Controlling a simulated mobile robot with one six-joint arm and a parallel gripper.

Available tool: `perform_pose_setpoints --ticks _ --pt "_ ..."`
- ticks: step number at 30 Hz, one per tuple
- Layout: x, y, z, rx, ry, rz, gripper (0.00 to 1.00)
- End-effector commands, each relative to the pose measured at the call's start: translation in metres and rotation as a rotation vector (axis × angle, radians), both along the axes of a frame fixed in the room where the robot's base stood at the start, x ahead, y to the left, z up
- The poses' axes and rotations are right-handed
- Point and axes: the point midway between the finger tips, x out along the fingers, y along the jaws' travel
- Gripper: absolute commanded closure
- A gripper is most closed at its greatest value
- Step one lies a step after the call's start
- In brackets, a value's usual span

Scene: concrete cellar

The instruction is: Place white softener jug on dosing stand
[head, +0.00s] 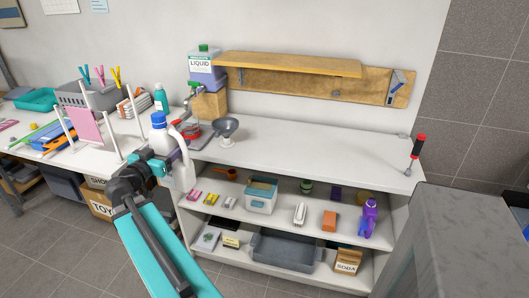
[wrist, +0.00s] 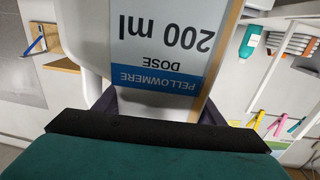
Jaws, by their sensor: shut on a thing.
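The white softener jug (head: 182,168) has a blue cap and a side handle. My gripper (head: 160,163) is shut on it and holds it upright in front of the workbench's left part. In the wrist view the jug (wrist: 100,60) fills the middle, its label upside down and reading "PELLOWMERE DOSE 200 ml", between the dark fingers of my gripper (wrist: 155,105). I cannot tell for sure which thing is the dosing stand. A wooden block (head: 209,105) at the bench's back left bears a canister marked "LIQUID" (head: 203,66); a grey metal bowl on a foot (head: 226,130) stands nearby.
The white bench top (head: 320,150) is clear in its middle and right, except for a red-handled screwdriver (head: 416,150). A wooden wall shelf (head: 290,64) overhangs the back. Shelves below hold a bin (head: 285,250) and small goods. A cluttered table (head: 100,165) adjoins left.

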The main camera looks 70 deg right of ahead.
Motion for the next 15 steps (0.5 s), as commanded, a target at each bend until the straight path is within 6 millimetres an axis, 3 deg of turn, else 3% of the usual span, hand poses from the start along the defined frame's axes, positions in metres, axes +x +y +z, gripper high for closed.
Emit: perform_pose_setpoints --ticks 15 --pt "-0.089 -0.079 0.022 -0.021 0.003 -0.14 0.92"
